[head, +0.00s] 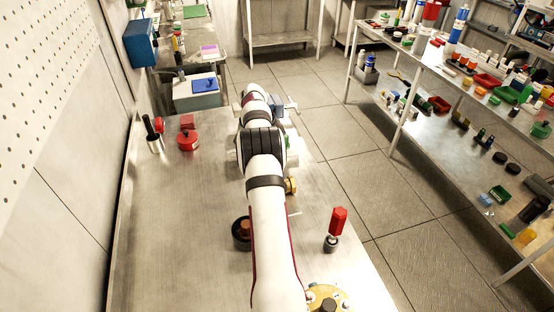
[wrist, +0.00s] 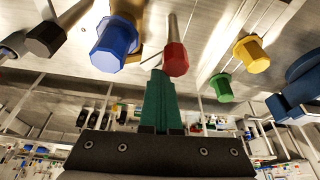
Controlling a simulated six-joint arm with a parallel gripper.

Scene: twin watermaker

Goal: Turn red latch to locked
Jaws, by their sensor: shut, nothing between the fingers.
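In the wrist view, a red six-sided knob (wrist: 176,59) sits on the end of a pale rod at upper middle. I take it as the red latch; its locked mark is not visible. My gripper (wrist: 158,76) has its green fingers together and empty, with the tips just beside and below the red knob in the picture. I cannot tell whether they touch it. In the head view, a red six-sided handle (head: 338,221) stands on a dark base near the table's right edge; I cannot tell if it is the same part. My gripper is hidden there behind my arm.
In the wrist view, a blue knob (wrist: 114,42), a yellow knob (wrist: 251,54), a green knob (wrist: 221,88) and a dark knob (wrist: 45,39) surround the red one. In the head view, the left side of the metal table (head: 180,225) is clear; a red pot (head: 187,141) stands farther back.

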